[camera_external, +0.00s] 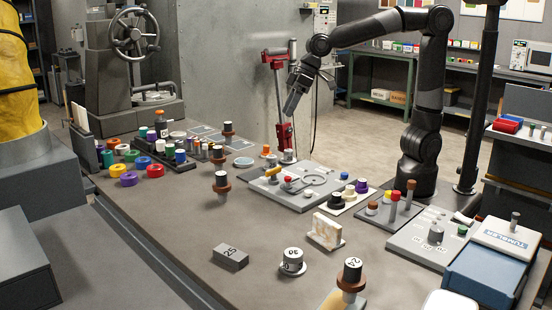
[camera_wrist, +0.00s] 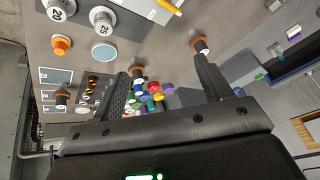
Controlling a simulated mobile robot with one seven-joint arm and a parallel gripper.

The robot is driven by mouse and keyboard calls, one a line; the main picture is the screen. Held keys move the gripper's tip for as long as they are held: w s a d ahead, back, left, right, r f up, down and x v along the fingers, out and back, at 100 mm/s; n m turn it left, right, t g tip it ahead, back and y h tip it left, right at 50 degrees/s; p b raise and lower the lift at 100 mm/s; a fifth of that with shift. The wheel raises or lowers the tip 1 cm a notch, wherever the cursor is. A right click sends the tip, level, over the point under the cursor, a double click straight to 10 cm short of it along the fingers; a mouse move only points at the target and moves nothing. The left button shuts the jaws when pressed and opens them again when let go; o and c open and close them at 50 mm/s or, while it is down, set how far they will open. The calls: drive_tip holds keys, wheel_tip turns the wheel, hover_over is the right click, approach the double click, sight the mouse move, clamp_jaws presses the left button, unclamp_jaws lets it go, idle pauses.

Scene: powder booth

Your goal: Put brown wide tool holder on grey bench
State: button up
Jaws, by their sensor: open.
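Several tool holders with brown collars and dark tops stand on the grey bench (camera_external: 185,215). One brown holder marked 24 (camera_external: 350,281) is at the front right. Another brown holder (camera_external: 221,187) stands mid-bench, and one brown holder (camera_external: 228,133) is farther back. I cannot tell which is the wide one. My gripper (camera_external: 289,112) is open and empty, above the back of the bench. In the wrist view its spread fingers (camera_wrist: 163,72) frame the bench; one brown holder (camera_wrist: 137,70) shows beside the left finger and another brown holder (camera_wrist: 199,44) near the right fingertip, both apparently well below.
Coloured rings (camera_external: 128,179) and a rack of small parts crowd the left. A grey fixture plate (camera_external: 300,202) lies mid-bench. A block marked 25 (camera_external: 230,257) and a white block (camera_external: 326,232) stand in front. A blue box (camera_external: 490,272) is right. The front left bench is clear.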

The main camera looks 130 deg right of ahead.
drive_tip(key=s+a+f+n, duration=0.1)
drive_tip(key=s+a+n, duration=0.1)
drive_tip(key=s+a, duration=0.3)
drive_tip(key=s+a+f+n+y, duration=0.1)
drive_tip(key=s+a+n, duration=0.2)
drive_tip(key=a, duration=0.9)
drive_tip(key=s+a+n+y, duration=0.1)
drive_tip(key=s+a+n, duration=0.2)
drive_tip(key=s+a, duration=0.4)
drive_tip(key=a, duration=0.2)
drive_tip(key=shift+s+a+f, duration=0.2)
drive_tip(key=shift+a+f, duration=0.15)
drive_tip(key=shift+f, duration=0.05)
